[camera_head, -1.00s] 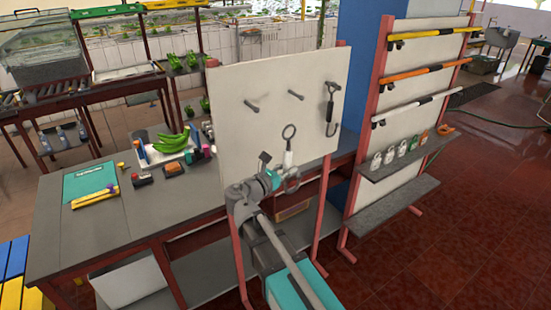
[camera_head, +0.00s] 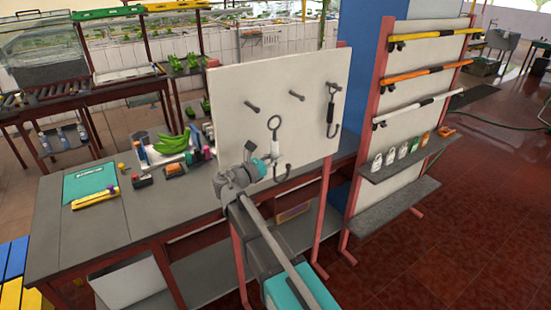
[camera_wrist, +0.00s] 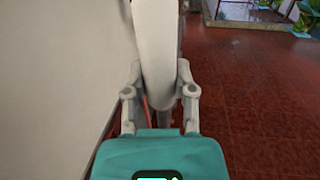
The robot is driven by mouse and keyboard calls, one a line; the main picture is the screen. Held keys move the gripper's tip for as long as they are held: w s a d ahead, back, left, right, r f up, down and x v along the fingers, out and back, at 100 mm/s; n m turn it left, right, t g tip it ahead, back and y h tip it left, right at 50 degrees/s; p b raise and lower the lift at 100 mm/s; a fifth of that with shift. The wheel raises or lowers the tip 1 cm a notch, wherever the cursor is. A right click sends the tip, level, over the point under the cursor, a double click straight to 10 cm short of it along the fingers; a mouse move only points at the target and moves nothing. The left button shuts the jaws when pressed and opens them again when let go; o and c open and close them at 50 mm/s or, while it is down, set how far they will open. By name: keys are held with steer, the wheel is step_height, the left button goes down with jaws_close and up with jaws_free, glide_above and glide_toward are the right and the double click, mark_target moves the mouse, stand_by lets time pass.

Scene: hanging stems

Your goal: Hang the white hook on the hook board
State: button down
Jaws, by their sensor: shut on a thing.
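The white hook (camera_head: 276,147) is upright, with a metal ring at its top and a curved dark hook at its lower end. My gripper (camera_head: 268,166) is shut on it, in front of the hook board (camera_head: 228,90). In the wrist view the white handle (camera_wrist: 155,55) stands between the two fingers of my gripper (camera_wrist: 160,92). The board has a bare left peg (camera_head: 252,106) and a bare middle peg (camera_head: 297,95). The ring shows between and below these pegs; I cannot tell its distance from the board.
A black hook (camera_head: 331,112) hangs at the board's right. A rack (camera_head: 395,150) with coloured bars and shelves stands right. The red floor (camera_head: 450,240) is open at right.

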steer(key=shift+w+a, duration=0.1)
steer(key=shift+w, duration=0.1)
steer(key=w+a, duration=0.3)
steer(key=w, duration=0.2)
steer(key=shift+a, duration=0.25)
stand_by(0.6)
steer(key=shift+w+a, duration=0.75)
steer(key=shift+w, duration=0.35)
steer(key=shift+w+a, duration=0.75)
steer(key=shift+w, duration=0.35)
stand_by(4.2)
